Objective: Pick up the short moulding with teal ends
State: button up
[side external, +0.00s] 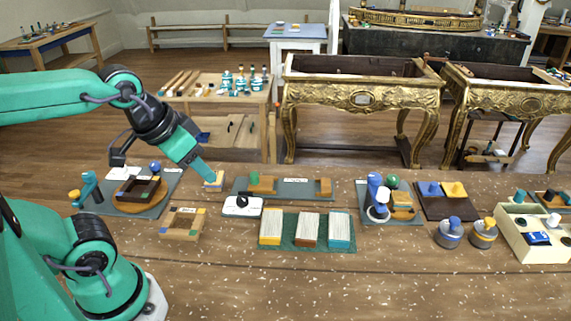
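My gripper (208,180) is at the end of my teal arm, pointing down and to the right, low over the left-middle of the bench. Its fingers are too small to tell open from shut. A small pale and orange block with some blue (214,183) is right at its tip; I cannot tell whether they touch.
A small wooden frame (164,226), a white device with a black knob (242,206) and a grey board (291,186) lie near my gripper. A knobbed fixture (380,203), round pots (448,234) and a cream crate (517,238) stand right. The bench front is clear.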

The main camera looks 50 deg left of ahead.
jog(key=o, duration=0.8)
jog(key=shift+c, duration=0.2)
jog(key=shift+w, duration=0.1)
